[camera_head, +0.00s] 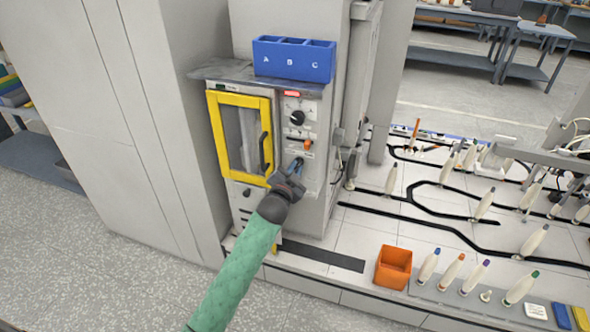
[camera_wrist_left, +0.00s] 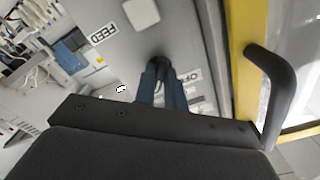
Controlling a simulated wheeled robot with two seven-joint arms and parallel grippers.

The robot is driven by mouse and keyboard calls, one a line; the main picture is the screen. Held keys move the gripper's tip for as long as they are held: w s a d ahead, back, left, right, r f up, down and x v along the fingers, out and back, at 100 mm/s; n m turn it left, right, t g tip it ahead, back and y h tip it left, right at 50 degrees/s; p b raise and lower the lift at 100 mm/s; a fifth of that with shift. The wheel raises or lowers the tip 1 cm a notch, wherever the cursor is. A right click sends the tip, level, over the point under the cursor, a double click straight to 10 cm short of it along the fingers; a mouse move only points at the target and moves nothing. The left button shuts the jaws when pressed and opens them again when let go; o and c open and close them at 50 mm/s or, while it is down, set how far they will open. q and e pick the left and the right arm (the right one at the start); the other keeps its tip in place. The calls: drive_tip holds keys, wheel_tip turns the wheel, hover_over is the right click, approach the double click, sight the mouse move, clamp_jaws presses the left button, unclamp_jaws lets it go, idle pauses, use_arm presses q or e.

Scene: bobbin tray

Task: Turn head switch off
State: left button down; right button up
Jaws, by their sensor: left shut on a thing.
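The machine's control panel (camera_head: 297,130) carries a red light (camera_head: 292,94), a round black knob (camera_head: 297,117) and an orange switch (camera_head: 308,144). My left gripper (camera_head: 297,164) is at the lower part of this panel, below the orange switch. In the left wrist view its two blue fingers (camera_wrist_left: 162,88) are shut on a small black switch knob (camera_wrist_left: 158,63). The fingers hide most of that knob and part of its label, of which "OF" shows. A "FEED" label sits beside it. I cannot read which switch is named head. My right gripper is not in view.
A yellow-framed door (camera_head: 215,130) with a black handle (camera_wrist_left: 280,85) stands close beside the gripper. A blue bin marked A, B, C (camera_head: 293,73) sits on top. An orange box (camera_head: 393,267) and several bobbins stand on the track table at the right.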

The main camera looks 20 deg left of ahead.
use_arm(q)
drive_tip(key=n+p, duration=0.1)
drive_tip(key=n, duration=0.1)
drive_tip(key=shift+n, duration=0.3)
drive_tip(key=shift+n+p, duration=0.45)
drive_tip(key=shift+n, duration=0.55)
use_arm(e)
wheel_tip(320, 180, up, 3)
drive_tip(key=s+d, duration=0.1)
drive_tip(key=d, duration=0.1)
use_arm(q)
drive_tip(key=n+p, duration=0.1)
drive_tip(key=n, duration=0.3)
drive_tip(key=shift+r+p, duration=0.1)
drive_tip(key=shift+p, duration=0.3)
drive_tip(key=n+p, duration=0.2)
drive_tip(key=n, duration=0.3)
drive_tip(key=shift+n, duration=0.3)
drive_tip(key=shift+n+p, duration=0.35)
drive_tip(key=shift+n, duration=0.45)
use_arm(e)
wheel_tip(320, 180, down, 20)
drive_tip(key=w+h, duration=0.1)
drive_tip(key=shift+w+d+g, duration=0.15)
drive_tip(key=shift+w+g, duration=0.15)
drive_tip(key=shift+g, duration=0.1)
use_arm(q)
drive_tip(key=c, duration=1.5)
unclamp_jaws()
drive_tip(key=shift+o, duration=0.2)
